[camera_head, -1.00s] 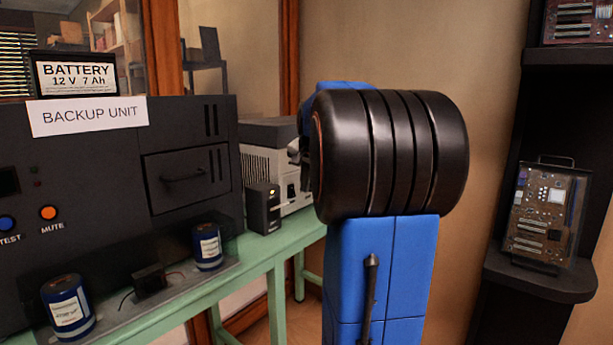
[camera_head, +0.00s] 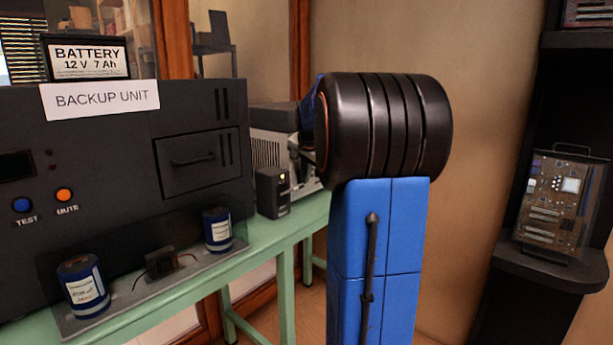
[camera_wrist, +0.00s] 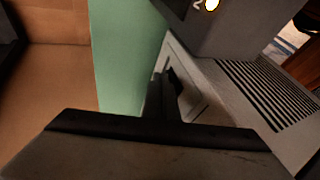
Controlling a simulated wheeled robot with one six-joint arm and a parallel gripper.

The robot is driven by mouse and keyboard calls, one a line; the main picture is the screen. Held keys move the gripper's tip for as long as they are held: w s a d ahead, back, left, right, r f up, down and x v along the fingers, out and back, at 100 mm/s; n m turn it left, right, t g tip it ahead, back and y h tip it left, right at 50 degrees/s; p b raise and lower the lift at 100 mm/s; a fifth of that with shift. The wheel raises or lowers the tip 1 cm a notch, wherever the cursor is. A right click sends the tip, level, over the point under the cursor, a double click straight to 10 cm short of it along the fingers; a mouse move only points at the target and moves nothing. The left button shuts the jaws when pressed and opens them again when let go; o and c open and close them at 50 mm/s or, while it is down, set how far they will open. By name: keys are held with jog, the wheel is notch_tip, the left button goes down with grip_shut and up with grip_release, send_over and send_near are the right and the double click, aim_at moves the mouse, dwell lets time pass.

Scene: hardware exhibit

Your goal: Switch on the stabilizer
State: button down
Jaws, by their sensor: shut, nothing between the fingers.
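A pale grey vented box (camera_head: 268,152), which looks like the stabilizer, stands at the back of the green table. No label on it is readable. In the wrist view its slotted side (camera_wrist: 262,92) is at right, and a framed panel with a dark rocker switch (camera_wrist: 177,88) is near the middle. My gripper (camera_wrist: 158,85) is shut and empty. Its tips are in front of this panel, overlapping its left part in the picture; I cannot tell whether they touch. The switch's position is unclear. In the head view my arm hides the box's right part and most of the gripper.
A small black unit (camera_head: 272,193) with a lit yellow lamp stands close beside the vented box; its corner fills the wrist view's top. The dark backup unit (camera_head: 130,200) fills the left of the green table (camera_head: 270,245). A black shelf (camera_head: 545,270) stands at right.

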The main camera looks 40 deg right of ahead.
jog(key=shift+r, duration=0.2)
jog(key=shift+r, duration=0.65)
jog(key=shift+s, duration=0.1)
